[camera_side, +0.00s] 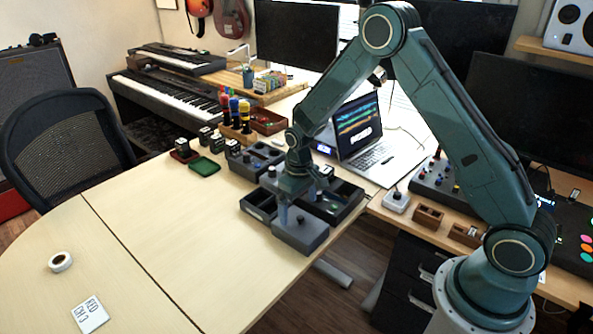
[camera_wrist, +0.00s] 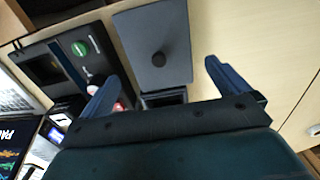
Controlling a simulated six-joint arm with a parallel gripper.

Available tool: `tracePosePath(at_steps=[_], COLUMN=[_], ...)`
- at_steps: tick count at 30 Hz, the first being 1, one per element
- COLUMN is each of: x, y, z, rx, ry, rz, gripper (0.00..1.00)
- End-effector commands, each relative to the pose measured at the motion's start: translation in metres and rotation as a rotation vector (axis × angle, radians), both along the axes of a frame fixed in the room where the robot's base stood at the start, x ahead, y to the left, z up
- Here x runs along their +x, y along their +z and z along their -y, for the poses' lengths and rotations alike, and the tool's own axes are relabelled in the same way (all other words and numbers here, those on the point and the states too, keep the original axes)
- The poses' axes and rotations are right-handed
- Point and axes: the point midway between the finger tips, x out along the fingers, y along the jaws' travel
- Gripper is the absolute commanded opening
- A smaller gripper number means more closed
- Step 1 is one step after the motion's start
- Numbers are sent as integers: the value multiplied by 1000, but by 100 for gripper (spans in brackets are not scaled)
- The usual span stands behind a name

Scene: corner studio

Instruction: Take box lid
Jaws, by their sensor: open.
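The box lid (camera_wrist: 140,35) is a flat dark grey panel with a round black knob (camera_wrist: 158,59) in the wrist view. In the side view my gripper (camera_side: 297,203) points down just above the lid. I cannot tell whether a finger touches it.
Open dark compartments (camera_side: 258,206) adjoin the lid; one in the wrist view holds a green round item (camera_wrist: 80,48). A laptop (camera_side: 372,158) stands behind on the right. Small trays and bottles stand further back. The table's left part is mostly clear, with a tape roll (camera_side: 60,262) and a label card (camera_side: 90,314).

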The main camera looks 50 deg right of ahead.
Motion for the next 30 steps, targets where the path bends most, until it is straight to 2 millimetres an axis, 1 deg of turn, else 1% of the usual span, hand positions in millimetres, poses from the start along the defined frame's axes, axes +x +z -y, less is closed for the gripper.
tracePosePath(at_steps=[1,3,7,17,20,30], x=[-1,-1,0,0,0,-2], y=[-8,-17,-27,-32,-37,-73], z=[0,0,0,0,0,1], rx=[0,0,0,0,0,0], ry=[0,0,0,0,0,0], rz=[-3,-3,-1,0,0,-1], gripper=[100,100,100,100,100,100])
